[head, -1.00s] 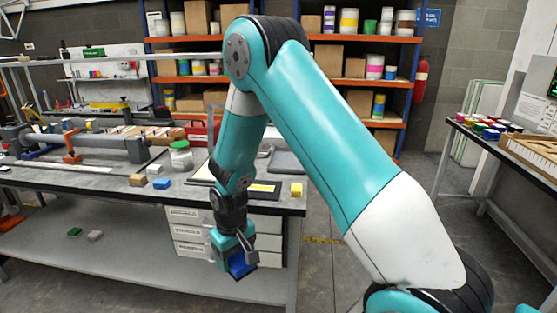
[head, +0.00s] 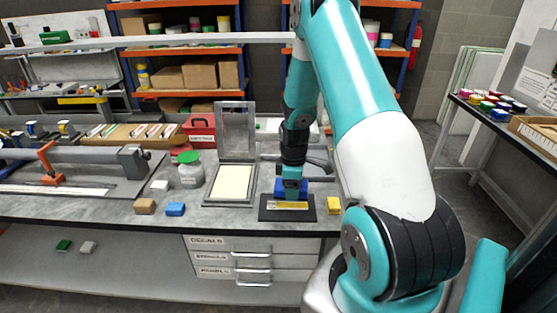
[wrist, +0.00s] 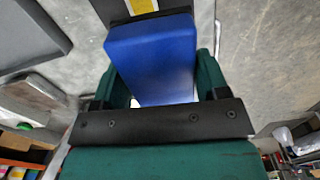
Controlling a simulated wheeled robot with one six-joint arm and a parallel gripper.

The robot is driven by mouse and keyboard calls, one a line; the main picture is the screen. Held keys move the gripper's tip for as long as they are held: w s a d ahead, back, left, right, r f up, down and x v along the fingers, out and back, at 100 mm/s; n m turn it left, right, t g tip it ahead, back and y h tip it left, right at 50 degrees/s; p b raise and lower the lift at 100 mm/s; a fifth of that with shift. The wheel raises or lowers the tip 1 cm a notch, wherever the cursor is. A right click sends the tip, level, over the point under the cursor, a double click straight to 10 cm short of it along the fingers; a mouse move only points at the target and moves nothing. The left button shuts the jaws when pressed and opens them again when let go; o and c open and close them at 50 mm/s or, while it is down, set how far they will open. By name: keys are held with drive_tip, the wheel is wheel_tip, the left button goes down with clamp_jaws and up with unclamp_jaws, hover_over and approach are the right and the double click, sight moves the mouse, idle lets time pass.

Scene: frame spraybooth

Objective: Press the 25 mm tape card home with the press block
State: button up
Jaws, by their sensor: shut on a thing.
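My gripper (head: 291,182) is shut on a blue block, which looks like the press block. In the wrist view the blue block (wrist: 150,60) fills the space between the green fingers. In the head view my gripper is low over a dark flat plate (head: 268,213) near the bench's front edge. A yellow strip with a pale part (head: 290,206), perhaps the tape card, lies on the plate just in front of the block. The strip also shows in the wrist view (wrist: 143,6), beyond the block. I cannot tell whether the block touches the plate or card.
A tray with a cream pad (head: 232,184) and raised lid stands left of the plate. A green-lidded jar (head: 189,172) is further left. Small blue (head: 176,209), tan (head: 145,207) and white (head: 159,186) blocks lie left; a yellow block (head: 333,206) sits right of the plate.

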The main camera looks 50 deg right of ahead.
drive_tip(key=shift+d+r+n, duration=0.2)
drive_tip(key=shift+d, duration=0.3)
drive_tip(key=shift+d+r+n, duration=0.15)
drive_tip(key=shift+d+n, duration=0.05)
drive_tip(key=shift+d, duration=0.25)
drive_tip(key=b, duration=0.3)
hover_over(295, 206)
drive_tip(key=f, duration=0.4)
drive_tip(key=shift+w+f, duration=0.2)
drive_tip(key=shift+f, duration=0.05)
drive_tip(key=shift+f+b, duration=0.65)
drive_tip(key=shift+f+b, duration=0.45)
drive_tip(key=shift+f, duration=0.15)
drive_tip(key=shift+s+f, duration=0.15)
idle(0.3)
wheel_tip(295, 206, up, 7)
drive_tip(key=p, duration=0.5)
idle(0.4)
